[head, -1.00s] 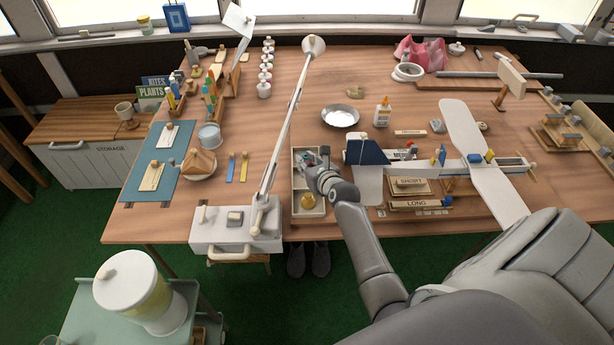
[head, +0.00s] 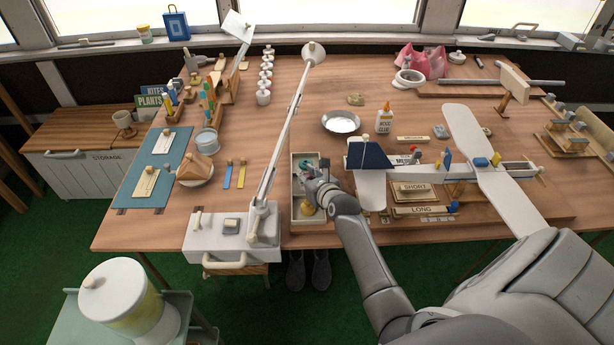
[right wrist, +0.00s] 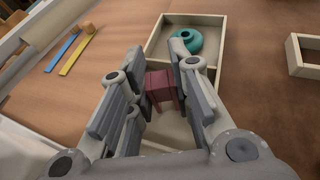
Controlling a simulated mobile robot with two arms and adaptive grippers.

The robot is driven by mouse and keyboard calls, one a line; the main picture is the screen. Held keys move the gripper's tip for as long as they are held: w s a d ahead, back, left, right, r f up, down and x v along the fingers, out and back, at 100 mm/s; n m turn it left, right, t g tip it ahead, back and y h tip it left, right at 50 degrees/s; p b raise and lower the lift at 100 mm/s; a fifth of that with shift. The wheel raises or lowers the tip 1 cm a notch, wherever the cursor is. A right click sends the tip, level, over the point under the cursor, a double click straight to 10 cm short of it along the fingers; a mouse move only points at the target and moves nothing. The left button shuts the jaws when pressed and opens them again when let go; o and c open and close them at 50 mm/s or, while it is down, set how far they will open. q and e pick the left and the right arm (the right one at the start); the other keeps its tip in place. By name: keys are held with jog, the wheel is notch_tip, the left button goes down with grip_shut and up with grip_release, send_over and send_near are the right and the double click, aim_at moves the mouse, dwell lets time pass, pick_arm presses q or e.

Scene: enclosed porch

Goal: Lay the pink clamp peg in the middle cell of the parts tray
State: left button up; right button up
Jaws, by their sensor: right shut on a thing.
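The parts tray (head: 294,200) is a long, shallow, pale wooden box on the workbench. Its rim (right wrist: 222,50) also shows in the right wrist view. Its far cell holds a teal ring-like item (right wrist: 188,44), and a yellow item (head: 308,209) sits in its near cell. My right gripper (head: 311,184) is over the middle of the tray. In the right wrist view my right gripper (right wrist: 158,82) is shut on the dull pink clamp peg (right wrist: 160,86), just nearer than the far cell's divider. The fingers partly hide the peg and middle cell; I cannot tell whether the peg touches the floor. My left gripper is not in view.
A white lamp with a long arm (head: 285,135) stands close left of the tray. A model airplane (head: 370,155) lies close to its right. A metal dish (head: 341,122) and a glue bottle (head: 384,118) stand behind.

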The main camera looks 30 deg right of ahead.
jog(key=o, duration=0.7)
jog(key=shift+r, duration=0.1)
jog(key=shift+r, duration=0.1)
jog(key=v, duration=1.2)
jog(key=shift+p, duration=0.35)
